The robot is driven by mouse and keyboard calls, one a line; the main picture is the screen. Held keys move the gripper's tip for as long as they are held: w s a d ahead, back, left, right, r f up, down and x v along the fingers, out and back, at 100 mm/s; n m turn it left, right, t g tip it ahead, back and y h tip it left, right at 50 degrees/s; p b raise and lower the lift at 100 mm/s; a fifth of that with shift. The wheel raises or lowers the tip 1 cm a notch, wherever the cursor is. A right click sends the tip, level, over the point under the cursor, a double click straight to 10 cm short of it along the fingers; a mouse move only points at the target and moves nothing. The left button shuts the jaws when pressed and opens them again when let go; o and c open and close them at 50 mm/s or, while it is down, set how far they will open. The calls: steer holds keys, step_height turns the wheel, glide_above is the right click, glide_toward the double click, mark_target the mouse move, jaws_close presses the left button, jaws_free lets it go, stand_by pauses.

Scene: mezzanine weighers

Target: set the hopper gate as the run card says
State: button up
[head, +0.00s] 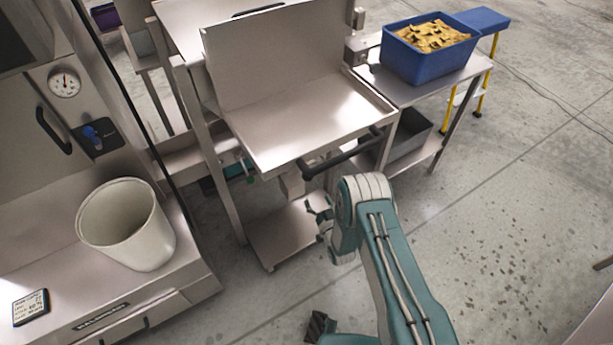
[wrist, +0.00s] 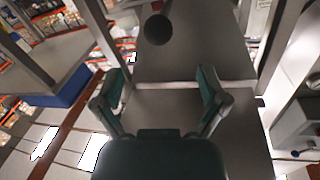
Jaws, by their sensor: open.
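A steel hopper-like tray (head: 295,126) with a tall back plate stands in the middle of the head view. A black bar handle (head: 345,155) sticks out at its front edge; I cannot tell if this is the gate's handle. A small dark card (head: 30,307) with lines of writing lies on the bench at lower left, too small to read. My gripper (head: 318,215) is open and empty, below and in front of the handle, apart from it. In the wrist view my gripper (wrist: 162,84) has its fingers spread before bare grey metal, with a dark round end (wrist: 158,29) beyond them.
A white bin (head: 127,224) stands on the left bench, below a dial gauge (head: 64,83) and a blue knob (head: 92,132). A blue crate (head: 430,60) of yellowish pieces sits on the right-hand table. The floor at right is mostly clear.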

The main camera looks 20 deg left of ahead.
mark_target(308, 179)
steer(key=x, duration=0.9)
steer(key=shift+w+a, duration=0.15)
steer(key=shift+w, duration=0.05)
steer(key=shift+w+a, duration=0.25)
steer(key=shift+w, duration=0.25)
